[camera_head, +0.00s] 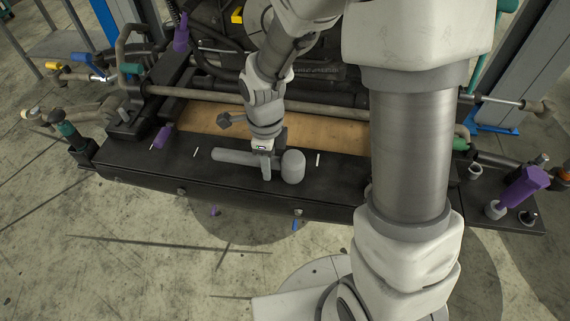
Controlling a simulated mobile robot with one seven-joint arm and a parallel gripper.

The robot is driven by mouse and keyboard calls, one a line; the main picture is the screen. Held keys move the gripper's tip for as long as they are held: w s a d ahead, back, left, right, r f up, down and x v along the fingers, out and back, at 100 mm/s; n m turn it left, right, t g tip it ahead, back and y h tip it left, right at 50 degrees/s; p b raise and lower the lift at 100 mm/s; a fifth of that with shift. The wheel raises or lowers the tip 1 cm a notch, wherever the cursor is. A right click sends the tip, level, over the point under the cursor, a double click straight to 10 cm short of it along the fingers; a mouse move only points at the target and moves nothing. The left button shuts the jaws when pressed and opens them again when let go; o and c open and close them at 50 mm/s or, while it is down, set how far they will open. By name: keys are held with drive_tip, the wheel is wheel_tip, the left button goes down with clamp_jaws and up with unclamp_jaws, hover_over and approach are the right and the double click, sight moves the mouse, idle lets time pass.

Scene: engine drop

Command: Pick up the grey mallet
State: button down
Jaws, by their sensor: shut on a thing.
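The grey mallet (292,167) lies across the black front beam, with its rounded head at the right and its handle pointing left. My gripper (266,174) points down at the mallet and is shut on its handle, close to the head. The far finger is mostly hidden. I cannot tell whether the mallet touches the beam or is just above it.
The black beam (130,160) spans the front of the engine rig. A brown board (195,118) and a horizontal bar lie behind the gripper. A purple part (524,186) stands at the right end. The concrete floor in front is mostly clear.

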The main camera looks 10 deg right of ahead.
drive_tip(key=shift+r, duration=0.1)
drive_tip(key=shift+r, duration=0.55)
wheel_tip(320, 180, up, 3)
drive_tip(key=shift+f, duration=0.2)
drive_tip(key=w+d+r, duration=0.4)
drive_tip(key=d+r, duration=0.3)
drive_tip(key=d, duration=0.3)
drive_tip(key=shift+w+d, duration=0.35)
drive_tip(key=c, duration=1.1)
unclamp_jaws()
drive_tip(key=shift+c, duration=0.2)
clamp_jaws()
